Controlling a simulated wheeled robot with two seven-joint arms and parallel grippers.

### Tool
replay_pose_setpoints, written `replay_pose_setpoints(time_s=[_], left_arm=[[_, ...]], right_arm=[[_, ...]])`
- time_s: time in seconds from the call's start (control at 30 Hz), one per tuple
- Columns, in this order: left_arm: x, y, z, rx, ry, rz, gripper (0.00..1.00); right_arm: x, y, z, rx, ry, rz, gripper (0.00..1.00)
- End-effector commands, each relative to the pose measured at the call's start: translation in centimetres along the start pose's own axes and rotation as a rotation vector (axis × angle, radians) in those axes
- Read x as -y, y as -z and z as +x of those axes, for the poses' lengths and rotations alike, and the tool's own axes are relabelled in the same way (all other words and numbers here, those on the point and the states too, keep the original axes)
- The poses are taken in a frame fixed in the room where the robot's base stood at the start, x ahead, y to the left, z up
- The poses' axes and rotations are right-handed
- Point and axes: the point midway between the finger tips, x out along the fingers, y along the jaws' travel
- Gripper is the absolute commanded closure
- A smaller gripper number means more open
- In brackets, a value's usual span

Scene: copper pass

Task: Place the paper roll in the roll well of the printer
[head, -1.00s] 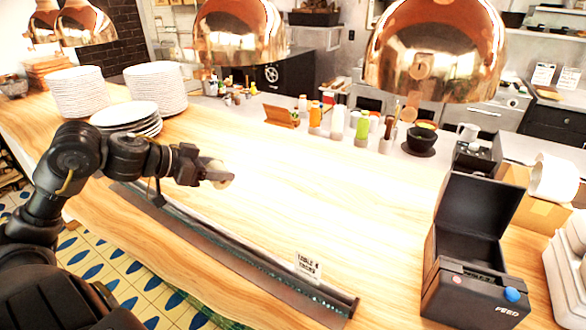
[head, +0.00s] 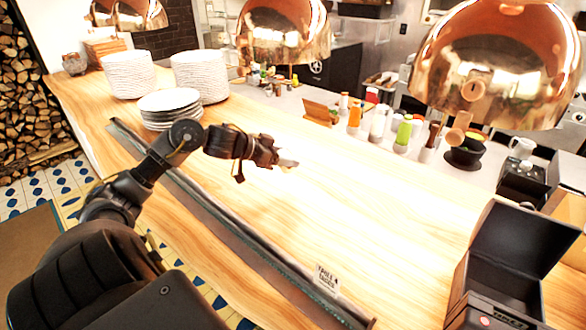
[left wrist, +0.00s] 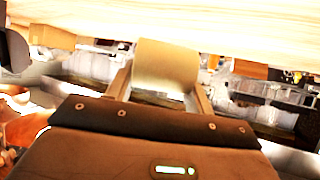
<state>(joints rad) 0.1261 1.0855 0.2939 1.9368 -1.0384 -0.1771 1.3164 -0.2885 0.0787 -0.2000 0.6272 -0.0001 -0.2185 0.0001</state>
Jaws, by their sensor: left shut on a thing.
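My left gripper (head: 284,163) is over the wooden counter in the middle of the head view, shut on the pale paper roll (head: 290,162). In the left wrist view the roll (left wrist: 165,66) sits between the two fingers, its curved side facing the camera. The black printer (head: 507,262) stands on the counter at the lower right of the head view with its lid raised. Its front is cut off by the picture's bottom edge, and the bottom of its roll well is hard to make out. The gripper is well left of the printer. My right gripper is not in view.
Stacks of white plates (head: 127,75) stand at the back left. Bottles (head: 378,124) and a dark bowl (head: 465,152) line the far side. Copper lamps (head: 497,65) hang above. A small sign (head: 327,278) stands near the front edge. The counter between gripper and printer is largely clear.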

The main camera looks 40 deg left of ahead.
Motion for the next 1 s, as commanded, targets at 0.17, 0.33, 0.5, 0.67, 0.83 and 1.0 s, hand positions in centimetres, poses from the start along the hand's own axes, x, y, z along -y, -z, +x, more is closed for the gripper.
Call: replay_pose_setpoints(time_s=[0.17,0.33,0.5,0.67,0.83,1.0], left_arm=[[1.1,-1.7,3.2,0.003,-0.002,-0.006,0.72],[1.7,-2.4,4.5,0.002,-0.002,-0.002,0.72],[1.8,-2.6,4.8,0.003,-0.003,-0.002,0.72],[1.9,-4.2,6.0,0.006,-0.004,-0.006,0.72],[2.0,-5.5,6.7,0.003,-0.003,-0.002,0.72],[2.0,-5.5,6.8,0.003,-0.003,0.000,0.72]], right_arm=[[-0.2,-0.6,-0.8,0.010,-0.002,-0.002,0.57],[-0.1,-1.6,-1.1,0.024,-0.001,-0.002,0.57],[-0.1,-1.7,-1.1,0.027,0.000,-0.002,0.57],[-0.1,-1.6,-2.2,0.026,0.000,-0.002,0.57],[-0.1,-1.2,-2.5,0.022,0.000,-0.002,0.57],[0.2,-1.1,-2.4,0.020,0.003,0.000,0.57]])
